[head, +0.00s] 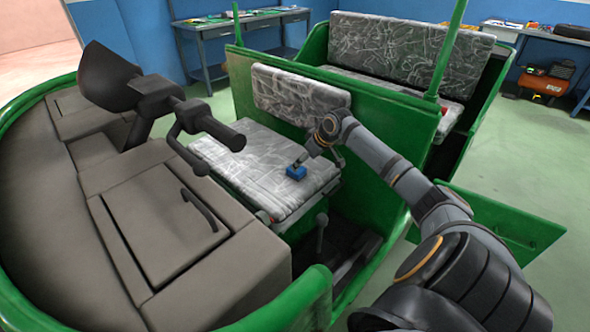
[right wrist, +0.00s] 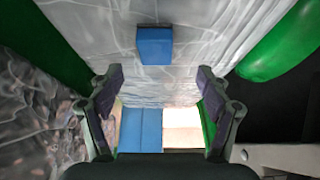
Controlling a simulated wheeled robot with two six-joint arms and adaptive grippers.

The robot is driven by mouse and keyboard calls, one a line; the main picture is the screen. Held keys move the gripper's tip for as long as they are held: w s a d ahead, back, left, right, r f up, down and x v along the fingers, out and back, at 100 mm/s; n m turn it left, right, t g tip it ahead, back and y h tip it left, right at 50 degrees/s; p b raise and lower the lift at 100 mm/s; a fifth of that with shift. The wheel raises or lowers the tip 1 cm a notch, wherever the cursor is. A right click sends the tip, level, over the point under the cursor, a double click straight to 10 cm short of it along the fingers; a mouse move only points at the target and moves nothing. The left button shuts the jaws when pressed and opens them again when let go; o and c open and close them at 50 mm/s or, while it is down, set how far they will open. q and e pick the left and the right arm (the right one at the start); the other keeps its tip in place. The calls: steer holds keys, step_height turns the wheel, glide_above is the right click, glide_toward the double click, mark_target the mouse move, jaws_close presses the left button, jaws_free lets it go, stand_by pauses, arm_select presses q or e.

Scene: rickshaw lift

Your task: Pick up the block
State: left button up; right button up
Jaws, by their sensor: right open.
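A small blue block (head: 296,172) lies on the grey patterned front seat (head: 245,165) of the green rickshaw in the head view. It also shows in the right wrist view as a blue block (right wrist: 154,46) at the upper middle, ahead of the fingers. My right gripper (head: 304,164) is close above the block in the head view, and its fingers partly overlap it there. In the right wrist view my right gripper (right wrist: 160,100) is open, with its two fingers apart and nothing held between them. My left gripper is in neither view.
The seat backrest (head: 300,95) and a green partition (head: 375,125) stand just behind the seat. The handlebar (head: 210,125) and grey dashboard (head: 165,215) are to the left. A lever (head: 321,232) rises in front of the seat. The seat around the block is clear.

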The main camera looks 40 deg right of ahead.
mark_target(300, 171)
steer(key=x, duration=0.3)
steer(key=shift+w, duration=0.25)
steer(key=shift+w+f, duration=0.3)
steer(key=shift+f, duration=0.25)
steer(key=x, duration=0.2)
steer(key=b+x, duration=0.1)
steer(key=shift+w+d, duration=0.25)
steer(key=shift+w+f, duration=0.2)
steer(key=shift+f, duration=0.15)
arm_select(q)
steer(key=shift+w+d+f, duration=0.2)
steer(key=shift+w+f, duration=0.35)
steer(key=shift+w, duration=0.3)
arm_select(e)
steer(key=shift+s, duration=0.1)
steer(key=shift+r, duration=0.1)
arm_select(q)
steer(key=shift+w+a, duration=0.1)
arm_select(e)
steer(key=c, duration=1.3)
